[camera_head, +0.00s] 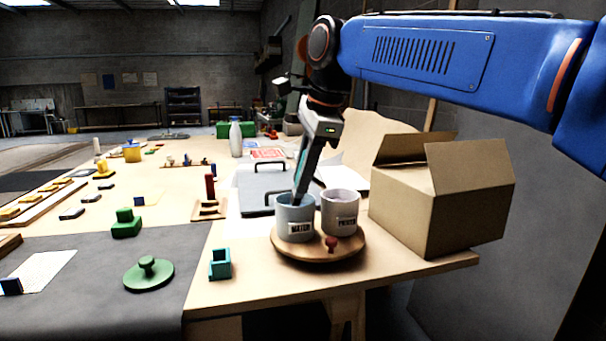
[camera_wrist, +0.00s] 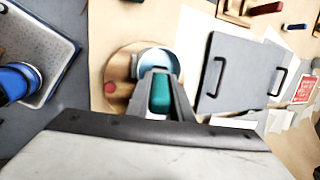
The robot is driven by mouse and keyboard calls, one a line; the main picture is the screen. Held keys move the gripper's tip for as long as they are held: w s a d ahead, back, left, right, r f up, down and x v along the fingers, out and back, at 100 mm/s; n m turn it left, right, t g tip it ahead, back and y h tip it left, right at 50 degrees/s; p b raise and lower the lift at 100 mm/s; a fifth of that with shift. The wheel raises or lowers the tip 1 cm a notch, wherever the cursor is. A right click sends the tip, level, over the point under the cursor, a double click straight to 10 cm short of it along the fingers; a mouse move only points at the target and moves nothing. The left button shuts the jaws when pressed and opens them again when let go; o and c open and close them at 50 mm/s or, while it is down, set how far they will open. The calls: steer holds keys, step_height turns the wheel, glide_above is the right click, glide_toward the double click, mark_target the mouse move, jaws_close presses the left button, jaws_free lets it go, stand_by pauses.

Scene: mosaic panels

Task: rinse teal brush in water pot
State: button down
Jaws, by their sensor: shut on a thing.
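My gripper (camera_head: 297,194) points down at the mouth of the grey-blue pot labelled WATER (camera_head: 295,231), with its fingertips at or just inside the rim. In the wrist view my gripper (camera_wrist: 160,82) is shut on the teal brush (camera_wrist: 160,94), whose teal handle shows between the fingers. The water pot (camera_wrist: 158,58) lies beyond the fingers there. The brush's lower end is hidden by the pot and fingers, so I cannot tell how deep it reaches.
A second labelled pot (camera_head: 340,222) stands close on the right, on the same round wooden tray (camera_head: 318,259) with a red knob (camera_head: 331,243). An open cardboard box (camera_head: 468,205) is further right. A teal block (camera_head: 220,263) and a grey board with handles (camera_head: 256,184) are left.

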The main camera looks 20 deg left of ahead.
mark_target(303, 152)
steer(key=shift+f, duration=0.5)
stand_by(1.3)
steer(key=shift+r, duration=3.6)
